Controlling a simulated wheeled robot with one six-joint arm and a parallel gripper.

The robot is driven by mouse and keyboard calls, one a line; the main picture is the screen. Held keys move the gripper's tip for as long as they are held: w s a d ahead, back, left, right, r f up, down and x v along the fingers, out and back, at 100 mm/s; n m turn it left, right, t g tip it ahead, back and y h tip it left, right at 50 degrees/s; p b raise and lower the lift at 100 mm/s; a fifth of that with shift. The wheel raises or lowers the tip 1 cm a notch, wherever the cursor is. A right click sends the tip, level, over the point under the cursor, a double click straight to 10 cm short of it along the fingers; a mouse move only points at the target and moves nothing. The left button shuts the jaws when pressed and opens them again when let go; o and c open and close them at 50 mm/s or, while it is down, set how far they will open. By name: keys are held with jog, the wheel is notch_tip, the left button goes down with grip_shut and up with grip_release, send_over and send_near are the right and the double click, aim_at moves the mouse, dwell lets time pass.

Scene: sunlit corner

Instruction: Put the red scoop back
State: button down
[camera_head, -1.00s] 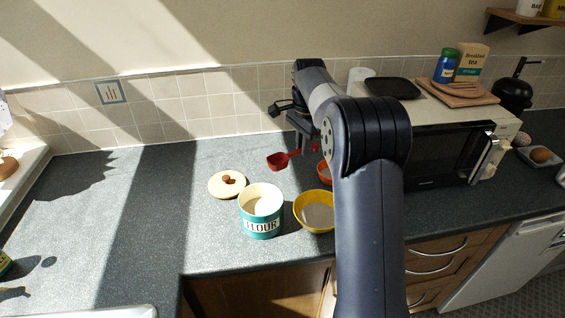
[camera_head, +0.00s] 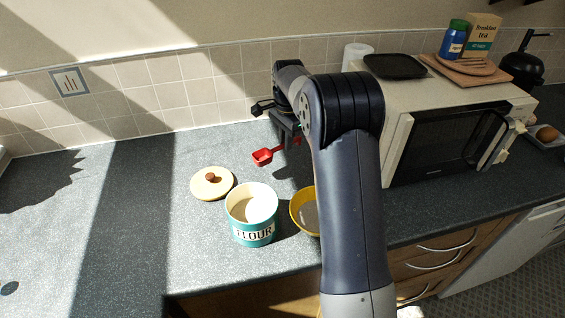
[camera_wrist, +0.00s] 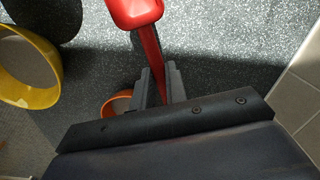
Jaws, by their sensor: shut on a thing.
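The red scoop (camera_head: 264,157) is held by its handle in my gripper (camera_head: 290,139), above the counter. In the wrist view the fingers (camera_wrist: 158,86) are shut on the scoop's handle, and the red scoop (camera_wrist: 137,12) points toward the top edge. The teal and white flour canister (camera_head: 252,217) stands open to the scoop's lower left in the head view, with pale contents inside. Its cream lid with a brown knob (camera_head: 211,184) lies on the counter behind it.
A yellow bowl (camera_head: 302,211) with pale contents stands right of the canister, partly hidden by my arm. An orange bowl (camera_wrist: 114,101) shows under my gripper in the wrist view. A microwave (camera_head: 452,136) stands at right.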

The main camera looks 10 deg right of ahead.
jog(key=shift+f+p, duration=0.45)
jog(key=shift+f, duration=3)
jog(key=shift+f, duration=0.2)
jog(key=c, duration=1.4)
grip_release()
jog(key=shift+c, duration=0.2)
jog(key=shift+r, duration=0.1)
jog(key=r, duration=0.8)
jog(key=r+b, duration=0.1)
jog(key=r, duration=0.3)
jog(key=shift+s+d+r, duration=0.1)
jog(key=shift+s+r, duration=0.05)
jog(key=shift+s, duration=0.1)
